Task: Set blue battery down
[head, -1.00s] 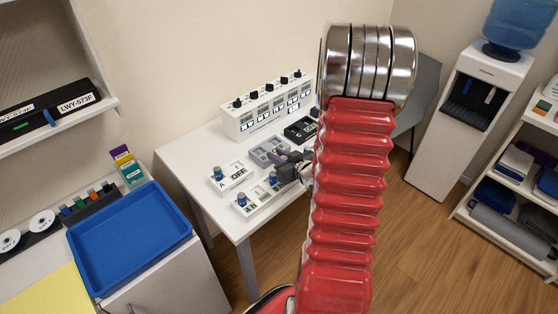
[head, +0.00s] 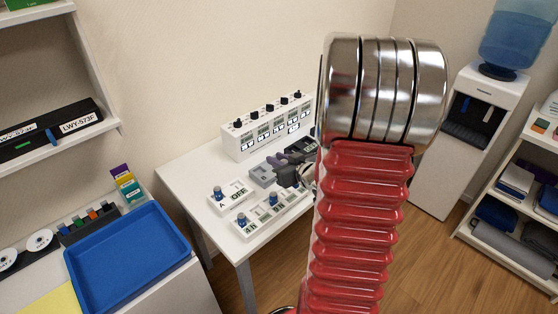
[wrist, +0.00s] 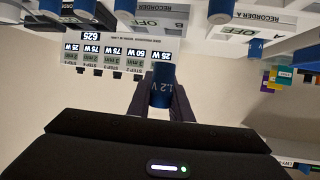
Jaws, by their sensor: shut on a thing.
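The held battery cannot be made out there. White recorder boxes with OFF labels stand on the table: one at the left (head: 231,197) and one in front (head: 262,217). Blue cylinders stand upright on them.
A white panel (head: 262,135) with several black knobs and displays stands at the table's back. A blue tray (head: 130,255) is at the left. My red arm hides the table's right side. A water cooler (head: 470,130) is at the right.

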